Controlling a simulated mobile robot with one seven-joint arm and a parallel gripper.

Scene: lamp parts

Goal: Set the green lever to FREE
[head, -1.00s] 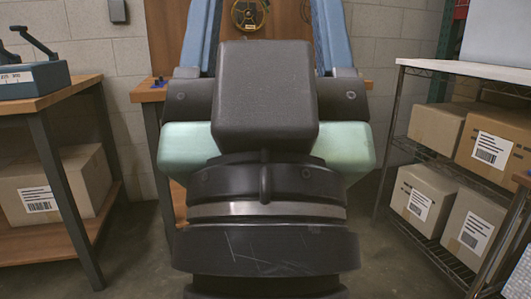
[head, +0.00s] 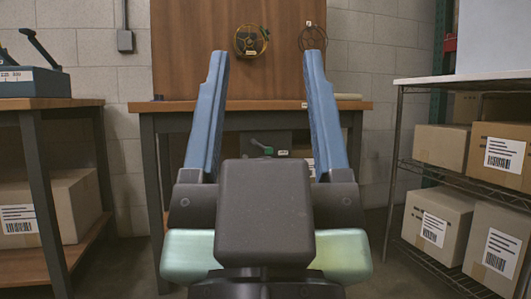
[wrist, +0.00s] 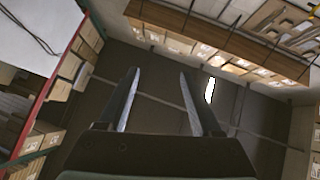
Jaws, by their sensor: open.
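In the wrist view, my gripper (wrist: 159,72) is also open, with bare floor between the fingers; the lever is not seen there.
The middle workbench (head: 180,107) has a wooden back panel (head: 195,40) with a yellow-rimmed reel (head: 251,41). A left bench (head: 60,103) bears a blue-grey box with a dark lever (head: 35,80). A wire shelf with cartons (head: 498,155) stands at right.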

